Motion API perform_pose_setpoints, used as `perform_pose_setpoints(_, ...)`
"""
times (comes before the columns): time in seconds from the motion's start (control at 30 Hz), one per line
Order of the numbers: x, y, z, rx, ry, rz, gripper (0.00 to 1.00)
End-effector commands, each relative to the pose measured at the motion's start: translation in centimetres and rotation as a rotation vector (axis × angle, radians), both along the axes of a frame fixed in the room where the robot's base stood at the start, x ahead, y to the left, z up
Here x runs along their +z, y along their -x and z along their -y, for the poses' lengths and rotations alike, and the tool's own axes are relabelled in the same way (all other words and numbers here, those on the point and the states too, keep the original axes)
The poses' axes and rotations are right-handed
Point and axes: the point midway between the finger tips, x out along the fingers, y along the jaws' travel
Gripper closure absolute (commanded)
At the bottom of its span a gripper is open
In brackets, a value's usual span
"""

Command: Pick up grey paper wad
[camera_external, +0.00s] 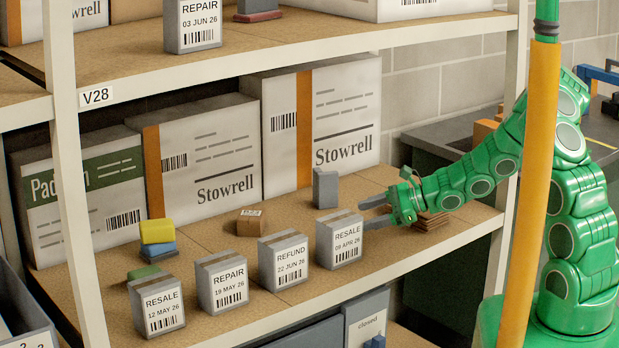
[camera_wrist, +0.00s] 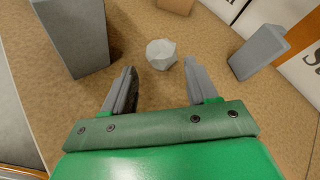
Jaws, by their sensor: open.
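The grey paper wad (camera_wrist: 161,54) is a small pale faceted lump on the brown shelf board in the wrist view. My gripper (camera_wrist: 160,72) is open, its two grey fingers pointing at the wad. The wad lies at about the line of the fingertips, centred between them, and nothing is gripped. In the external view my gripper (camera_external: 366,212) reaches in from the right, low over the shelf, beside the RESALE 09 APR box (camera_external: 339,238). I cannot see the wad in that view; it seems hidden behind that box.
The grey RESALE box (camera_wrist: 75,38) stands close left of my fingers in the wrist view. A grey block (camera_wrist: 258,52) stands to the right, also in the external view (camera_external: 326,188). A small brown box (camera_external: 250,222) is farther left. Large Stowrell cartons (camera_external: 345,110) line the back.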

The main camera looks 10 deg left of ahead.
Motion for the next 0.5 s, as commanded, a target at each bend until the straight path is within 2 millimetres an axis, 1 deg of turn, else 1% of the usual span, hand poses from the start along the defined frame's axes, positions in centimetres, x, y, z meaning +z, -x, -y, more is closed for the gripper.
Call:
perform_pose_setpoints(0.1,-0.4,0.1,-0.9,0.002,0.0,0.0,0.42)
perform_pose_setpoints(0.33,-0.9,0.1,-2.0,0.004,0.0,0.001,0.42)
perform_pose_setpoints(0.5,-2.0,-0.1,-3.6,0.006,0.001,0.001,0.42)
